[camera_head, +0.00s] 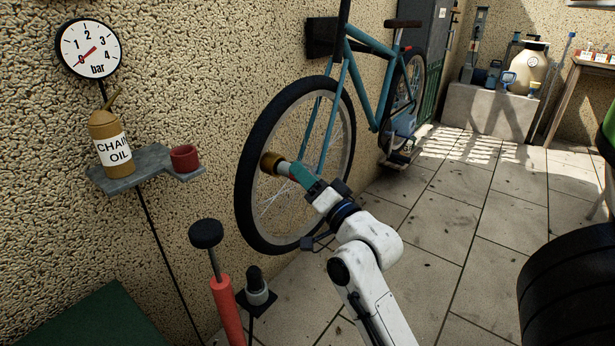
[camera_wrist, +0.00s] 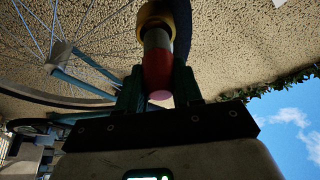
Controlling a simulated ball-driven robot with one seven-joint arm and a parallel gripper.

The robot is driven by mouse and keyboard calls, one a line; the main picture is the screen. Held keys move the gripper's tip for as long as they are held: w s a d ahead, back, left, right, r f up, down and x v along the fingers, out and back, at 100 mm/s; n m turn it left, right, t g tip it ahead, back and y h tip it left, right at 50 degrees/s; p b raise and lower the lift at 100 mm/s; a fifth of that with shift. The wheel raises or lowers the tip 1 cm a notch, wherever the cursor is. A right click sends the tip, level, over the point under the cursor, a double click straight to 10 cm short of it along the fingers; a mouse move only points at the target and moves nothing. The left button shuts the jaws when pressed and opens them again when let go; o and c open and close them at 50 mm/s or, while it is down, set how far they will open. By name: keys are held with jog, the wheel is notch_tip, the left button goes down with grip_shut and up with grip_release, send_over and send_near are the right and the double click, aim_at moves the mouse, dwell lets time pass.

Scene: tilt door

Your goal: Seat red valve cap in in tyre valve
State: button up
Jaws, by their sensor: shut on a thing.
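My gripper (camera_head: 298,174) is raised in front of the bicycle wheel in the head view. Its teal fingers are shut on a rod (camera_wrist: 158,66) with a pale shaft, a red part between the fingers and a brass-coloured end (camera_head: 271,163). The end points up and left, toward the wall. A small red hollow cap (camera_head: 185,157) sits on the grey wall shelf, left of and apart from the gripper. A black-topped post with a grey collar (camera_head: 257,290) stands on a dark plate below the gripper; I cannot tell whether it is the tyre valve.
A chain oil bottle (camera_head: 109,145) stands on the shelf (camera_head: 145,170), under a pressure gauge (camera_head: 89,48). A red pump (camera_head: 226,305) with a black knob stands at the front. The blue bicycle (camera_head: 340,100) is by the wall. Tiled floor (camera_head: 440,220) lies open to the right.

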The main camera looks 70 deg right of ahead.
jog(key=shift+w+d+p, duration=0.25)
jog(key=shift+w+p, duration=0.05)
jog(key=shift+w, duration=0.6)
jog(key=shift+w+d+p, duration=0.2)
jog(key=shift+w+p, duration=0.1)
jog(key=shift+w, duration=0.55)
jog(key=o, duration=1.1)
jog(key=v, duration=1.1)
jog(key=shift+d, duration=0.1)
